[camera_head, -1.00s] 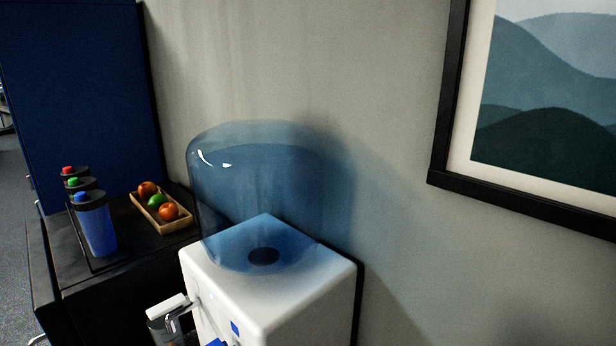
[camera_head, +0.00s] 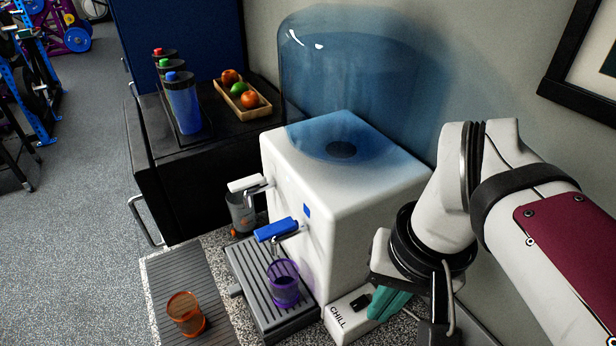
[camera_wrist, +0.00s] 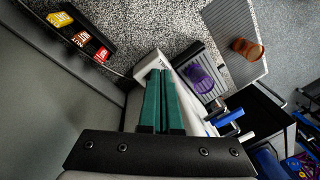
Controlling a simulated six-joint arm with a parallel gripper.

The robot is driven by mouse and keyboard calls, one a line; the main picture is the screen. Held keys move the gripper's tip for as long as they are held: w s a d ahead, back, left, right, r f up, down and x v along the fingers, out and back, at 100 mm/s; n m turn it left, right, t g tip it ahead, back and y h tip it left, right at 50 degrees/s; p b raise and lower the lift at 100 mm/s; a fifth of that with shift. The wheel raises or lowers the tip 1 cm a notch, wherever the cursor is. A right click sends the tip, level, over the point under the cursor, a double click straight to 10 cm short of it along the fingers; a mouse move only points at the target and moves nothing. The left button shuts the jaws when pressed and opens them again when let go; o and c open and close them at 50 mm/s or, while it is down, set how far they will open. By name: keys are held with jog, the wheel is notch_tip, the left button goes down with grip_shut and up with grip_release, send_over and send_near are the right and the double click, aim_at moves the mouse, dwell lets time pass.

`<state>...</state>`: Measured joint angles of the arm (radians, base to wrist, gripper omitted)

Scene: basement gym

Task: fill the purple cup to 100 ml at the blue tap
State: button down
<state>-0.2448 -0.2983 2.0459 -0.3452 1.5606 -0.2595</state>
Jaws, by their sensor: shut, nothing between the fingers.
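The purple cup (camera_head: 284,290) stands upright on the grey drip tray (camera_head: 250,292), beneath the blue tap (camera_head: 276,230) of the white dispenser (camera_head: 335,165). I cannot tell how much water is in it. The cup (camera_wrist: 199,78) and the blue tap (camera_wrist: 229,118) also show in the wrist view. My gripper (camera_head: 368,304) is right of the cup, beside a white box marked CHILL (camera_head: 341,318) with a black switch (camera_head: 360,301). Its teal fingers (camera_wrist: 158,74) are shut and empty. I cannot tell whether they touch the switch.
An orange cup (camera_head: 186,312) stands on a ribbed mat (camera_head: 165,262). A grey jug-like vessel (camera_head: 240,212) is under the white tap (camera_head: 246,184). A black cabinet (camera_head: 165,185) holds bottles (camera_head: 184,105) and a fruit tray (camera_head: 262,110). Small packets (camera_wrist: 80,38) lie in a dark holder.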

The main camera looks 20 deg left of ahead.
jog(key=w+a+r+n+t, duration=0.1)
jog(key=w+a+r+n, duration=0.5)
jog(key=a, duration=0.3)
notch_tip(320, 180, up, 6)
jog(key=n, duration=0.3)
send_over(264, 231)
jog(key=s+d, duration=0.3)
jog(key=shift+w+a+r+t+y, duration=0.1)
jog(key=shift+a+r+t+y, duration=0.05)
jog(key=shift+t+y, duration=0.2)
jog(key=x, duration=1.3)
jog(key=shift+s+d, duration=0.25)
jog(key=shift+s, duration=0.05)
jog(key=shift+f, duration=0.6)
